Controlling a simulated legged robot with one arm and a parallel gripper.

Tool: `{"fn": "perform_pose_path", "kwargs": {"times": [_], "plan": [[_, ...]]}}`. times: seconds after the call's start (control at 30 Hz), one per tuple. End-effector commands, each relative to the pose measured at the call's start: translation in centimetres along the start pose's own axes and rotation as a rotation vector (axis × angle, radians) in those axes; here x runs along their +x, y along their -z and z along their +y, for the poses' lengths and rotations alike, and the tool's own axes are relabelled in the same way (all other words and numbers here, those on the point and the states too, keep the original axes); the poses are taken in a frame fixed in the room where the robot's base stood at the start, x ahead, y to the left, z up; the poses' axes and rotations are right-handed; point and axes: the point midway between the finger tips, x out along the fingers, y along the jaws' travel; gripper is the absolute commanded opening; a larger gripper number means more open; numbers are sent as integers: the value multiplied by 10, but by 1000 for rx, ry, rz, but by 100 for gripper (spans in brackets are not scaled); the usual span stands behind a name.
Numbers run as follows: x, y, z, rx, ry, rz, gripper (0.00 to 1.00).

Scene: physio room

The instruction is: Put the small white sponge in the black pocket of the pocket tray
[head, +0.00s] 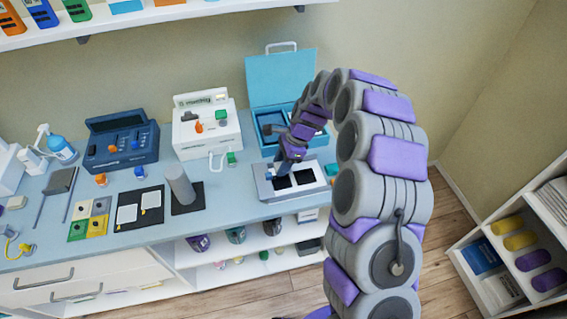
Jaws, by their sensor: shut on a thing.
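The pocket tray (318,186) is a shallow white tray on the counter, right of the middle, with dark square pockets (305,177) in its top. My gripper (279,171) points down over the left part of the tray, close above it. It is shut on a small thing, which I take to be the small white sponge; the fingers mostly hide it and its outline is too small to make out. The gripper also hides the tray's back left part. I cannot tell whether the held thing touches the tray.
Behind the tray stands an open teal case (281,80). Left of it are a white box (206,130), a dark blue box (120,140) and a grey cylinder (179,185) on a black mat. A shelf (150,15) hangs above. The counter's front edge is just before the tray.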

Motion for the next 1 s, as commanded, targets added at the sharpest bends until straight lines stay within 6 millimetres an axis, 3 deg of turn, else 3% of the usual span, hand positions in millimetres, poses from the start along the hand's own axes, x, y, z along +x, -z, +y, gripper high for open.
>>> {"fn": "perform_pose_path", "kwargs": {"times": [0.27,0.47,1.0], "plan": [[15,6,0,-2,-1,0,17],[32,16,0,-1,-5,-2,0],[59,25,0,-3,-3,0,0]]}}
